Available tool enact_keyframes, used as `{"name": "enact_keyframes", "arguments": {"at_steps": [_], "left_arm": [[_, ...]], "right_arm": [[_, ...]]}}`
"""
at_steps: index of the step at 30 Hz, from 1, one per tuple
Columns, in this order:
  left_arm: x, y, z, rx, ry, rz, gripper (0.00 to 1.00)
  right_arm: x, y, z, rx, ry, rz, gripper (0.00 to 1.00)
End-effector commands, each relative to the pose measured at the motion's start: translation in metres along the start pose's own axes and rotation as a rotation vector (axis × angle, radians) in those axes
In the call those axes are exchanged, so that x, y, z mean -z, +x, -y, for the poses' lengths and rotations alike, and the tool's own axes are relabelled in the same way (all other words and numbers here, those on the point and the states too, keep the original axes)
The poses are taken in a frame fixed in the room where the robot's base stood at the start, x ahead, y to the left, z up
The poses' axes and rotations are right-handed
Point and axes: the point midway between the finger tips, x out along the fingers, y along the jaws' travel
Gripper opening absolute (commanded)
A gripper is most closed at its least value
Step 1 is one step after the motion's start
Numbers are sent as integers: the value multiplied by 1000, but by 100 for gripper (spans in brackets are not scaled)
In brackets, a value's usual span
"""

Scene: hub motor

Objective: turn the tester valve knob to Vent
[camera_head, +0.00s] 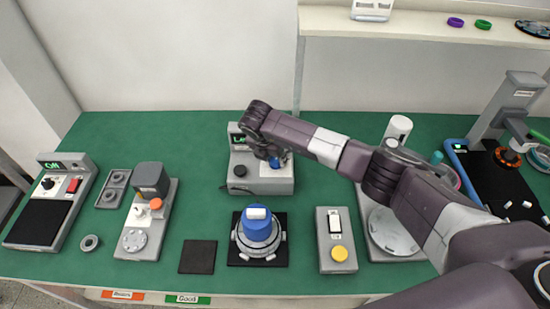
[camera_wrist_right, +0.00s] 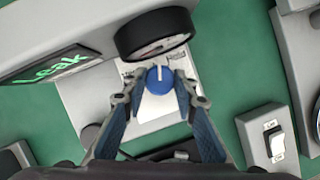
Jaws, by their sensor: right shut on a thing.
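The grey tester (camera_head: 255,184) stands near the back middle of the green table, and its screen reads "Leak" in green in the right wrist view (camera_wrist_right: 60,66). Its blue round valve knob (camera_wrist_right: 159,76) sits below a black-rimmed gauge (camera_wrist_right: 153,35). The knob's white line points up towards the gauge. My right gripper (camera_wrist_right: 160,92) has one finger on each side of the knob and is shut on it. In the head view my right gripper (camera_head: 276,160) largely covers the knob. My left gripper is not in view.
A blue-topped hub fixture (camera_head: 258,228) stands on a black pad in front of the tester. A grey switch box with a yellow button (camera_head: 338,253) is right of it. A dark flat pad (camera_head: 198,257) lies left.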

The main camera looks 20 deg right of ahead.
Motion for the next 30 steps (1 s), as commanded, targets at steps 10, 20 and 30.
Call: {"name": "enact_keyframes", "arguments": {"at_steps": [10,20,30], "left_arm": [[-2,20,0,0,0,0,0],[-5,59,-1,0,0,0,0],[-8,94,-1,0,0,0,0]], "right_arm": [[0,3,1,-65,-152,3,2],[-1,5,3,-181,-431,5,2],[-2,4,4,-289,-687,5,2]]}}
